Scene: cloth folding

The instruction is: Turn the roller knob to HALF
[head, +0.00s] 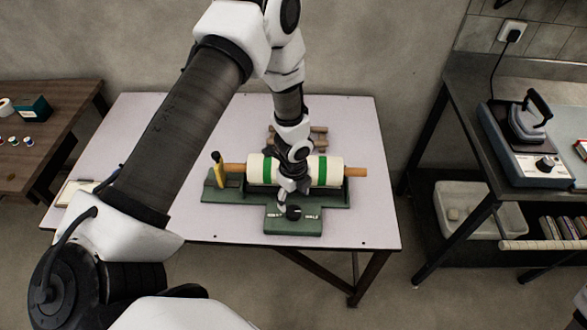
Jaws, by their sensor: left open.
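The roller device stands on the white table, with a green base (222,194) and a cream roller (329,171) with green bands on a wooden rod. The dark roller knob (293,213) sits on the front part of the base, between small pale labels that are too small to read. Its pointer setting cannot be made out. My left gripper (289,201) points down right at the knob, in front of the roller. It is open. I cannot tell whether its fingers touch the knob. My left arm hides part of the roller. My right gripper is not in view.
A yellow-handled tool (217,172) stands at the left end of the base. A wooden rack (319,136) lies behind the roller. The white table (360,120) is clear at right. A dark bench (460,90) with an iron (527,120) stands right; a brown table (60,100) stands left.

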